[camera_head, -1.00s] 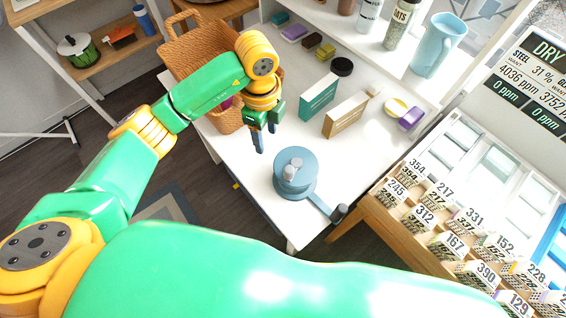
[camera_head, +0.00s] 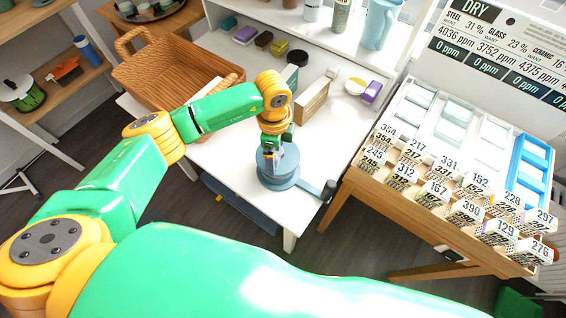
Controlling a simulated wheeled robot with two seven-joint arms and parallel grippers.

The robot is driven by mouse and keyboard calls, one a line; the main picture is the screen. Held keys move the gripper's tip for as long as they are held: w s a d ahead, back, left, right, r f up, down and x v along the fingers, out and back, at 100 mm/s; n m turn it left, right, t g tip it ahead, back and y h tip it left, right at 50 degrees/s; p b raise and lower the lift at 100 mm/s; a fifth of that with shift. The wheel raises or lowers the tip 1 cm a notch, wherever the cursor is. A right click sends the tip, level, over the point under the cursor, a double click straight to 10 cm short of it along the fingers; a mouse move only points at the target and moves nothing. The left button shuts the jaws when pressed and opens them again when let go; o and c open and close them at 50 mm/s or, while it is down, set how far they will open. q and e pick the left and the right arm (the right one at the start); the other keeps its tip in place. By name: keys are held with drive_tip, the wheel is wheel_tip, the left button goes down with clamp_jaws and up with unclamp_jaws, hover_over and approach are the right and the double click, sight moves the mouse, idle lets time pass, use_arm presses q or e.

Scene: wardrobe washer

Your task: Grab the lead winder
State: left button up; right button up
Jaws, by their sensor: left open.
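The lead winder (camera_head: 281,170) is a blue-grey round drum with a flat arm and a dark knob (camera_head: 329,190) sticking out to the lower right. It stands near the front of the white table (camera_head: 228,163). My left gripper (camera_head: 270,158) is over the top of the winder, pointing down, with its fingers open around or just at its upper post. The gripper hides the post, so I cannot tell whether the fingers touch it. My right gripper is not in view.
Boxes, including a tan one (camera_head: 312,98), stand behind the winder. A side table (camera_head: 405,216) with numbered cards is at the right. The white table's front edge is close to the winder.

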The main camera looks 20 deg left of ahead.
use_arm(q)
drive_tip(key=shift+s+f, duration=0.15)
drive_tip(key=shift+f, duration=0.05)
clamp_jaws()
idle(0.3)
